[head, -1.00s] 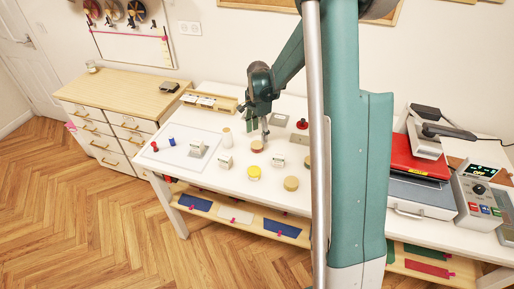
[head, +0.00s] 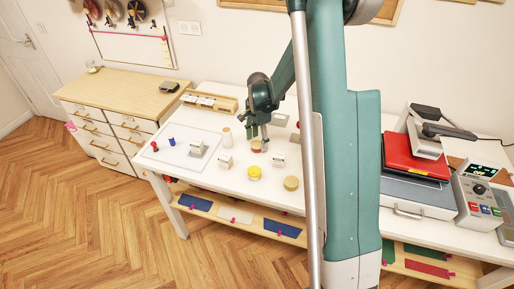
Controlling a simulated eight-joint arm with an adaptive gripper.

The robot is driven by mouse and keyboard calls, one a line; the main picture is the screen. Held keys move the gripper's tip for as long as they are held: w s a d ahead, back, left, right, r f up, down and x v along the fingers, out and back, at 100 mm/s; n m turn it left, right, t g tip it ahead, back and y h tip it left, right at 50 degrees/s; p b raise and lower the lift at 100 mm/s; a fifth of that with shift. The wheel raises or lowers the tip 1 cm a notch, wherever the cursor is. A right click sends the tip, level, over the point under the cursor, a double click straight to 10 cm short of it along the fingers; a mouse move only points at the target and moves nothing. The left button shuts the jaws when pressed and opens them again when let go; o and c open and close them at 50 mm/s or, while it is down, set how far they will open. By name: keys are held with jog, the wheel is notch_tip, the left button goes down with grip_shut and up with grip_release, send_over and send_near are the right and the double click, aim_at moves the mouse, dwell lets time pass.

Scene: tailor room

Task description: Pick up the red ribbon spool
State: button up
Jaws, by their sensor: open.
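A reddish round spool (head: 256,147), which looks like the red ribbon spool, stands on the white table (head: 232,188). My gripper (head: 257,139) points down at it with its fingers apart. The fingertips are just above or beside the spool; whether they touch it is too small to tell. A yellow spool (head: 254,173) stands in front of it and a tan spool (head: 291,184) stands to the front right. Small white tags or blocks stand close by on both sides.
A white board (head: 170,157) at the left holds a small red spool (head: 154,146) and a blue one (head: 172,142). A cream cone or bottle (head: 227,137) stands left of my gripper. A wooden tray (head: 210,102) lies behind. A red press (head: 411,160) is at the right.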

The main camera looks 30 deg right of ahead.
jog(key=shift+f, duration=1.15)
jog(key=c, duration=1)
